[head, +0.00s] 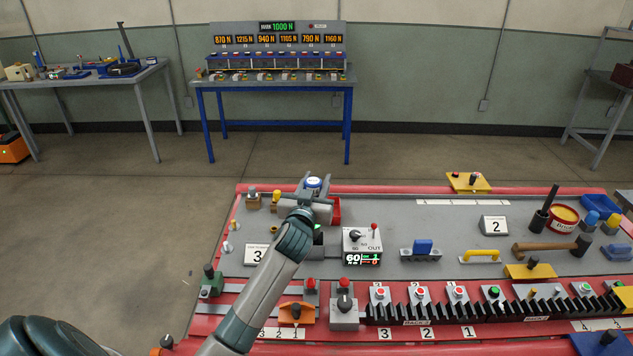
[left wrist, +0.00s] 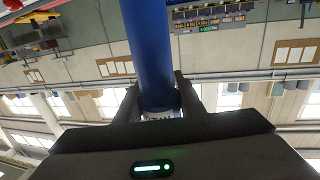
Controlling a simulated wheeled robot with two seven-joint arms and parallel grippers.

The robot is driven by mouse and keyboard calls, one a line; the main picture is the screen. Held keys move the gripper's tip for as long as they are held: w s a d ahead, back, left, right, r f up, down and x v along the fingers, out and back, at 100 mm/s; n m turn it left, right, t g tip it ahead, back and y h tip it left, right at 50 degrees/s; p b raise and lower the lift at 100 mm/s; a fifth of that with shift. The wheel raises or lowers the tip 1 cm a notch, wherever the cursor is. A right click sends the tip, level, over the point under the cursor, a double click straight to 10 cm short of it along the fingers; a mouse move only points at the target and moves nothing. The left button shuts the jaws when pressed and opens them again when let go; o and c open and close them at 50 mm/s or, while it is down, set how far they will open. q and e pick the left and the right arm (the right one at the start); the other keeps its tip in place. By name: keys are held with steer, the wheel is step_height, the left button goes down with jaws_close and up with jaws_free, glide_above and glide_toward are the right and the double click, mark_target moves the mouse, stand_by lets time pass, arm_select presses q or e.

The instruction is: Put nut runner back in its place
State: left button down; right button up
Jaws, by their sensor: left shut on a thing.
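My left gripper (head: 314,188) is over the back left part of the red-edged bench (head: 400,188). It is shut on a blue cylindrical body, which looks like the nut runner (head: 313,182); only its round blue and white end shows in the head view. In the left wrist view the blue cylinder (left wrist: 148,50) stands between the two fingers of the gripper (left wrist: 160,100) and runs out of the top of the picture. A red holder or block (head: 336,210) shows just right of the gripper, partly hidden by it. My right gripper is out of view.
A white control box (head: 362,245) with a display stands right of my left forearm. A card marked 3 (head: 256,255) lies left of it. A hammer (head: 550,247) and a red-yellow tin (head: 563,217) are at the right. Button boxes line the front. The bench's back middle has free room.

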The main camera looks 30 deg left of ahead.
arm_select(q)
steer(key=shift+f+b, duration=0.4)
steer(key=shift+f, duration=0.15)
steer(key=c, duration=1.1)
jaws_free()
steer(key=shift+s+f, duration=0.1)
steer(key=b+v, duration=0.4)
steer(key=v, duration=1.3)
steer(key=shift+r+b, duration=0.2)
steer(key=shift+b, duration=0.15)
steer(key=shift+s+d, duration=0.2)
steer(key=p+v, duration=0.1)
steer(key=v, duration=0.5)
steer(key=shift+s+p, duration=0.3)
steer(key=shift+s, duration=0.1)
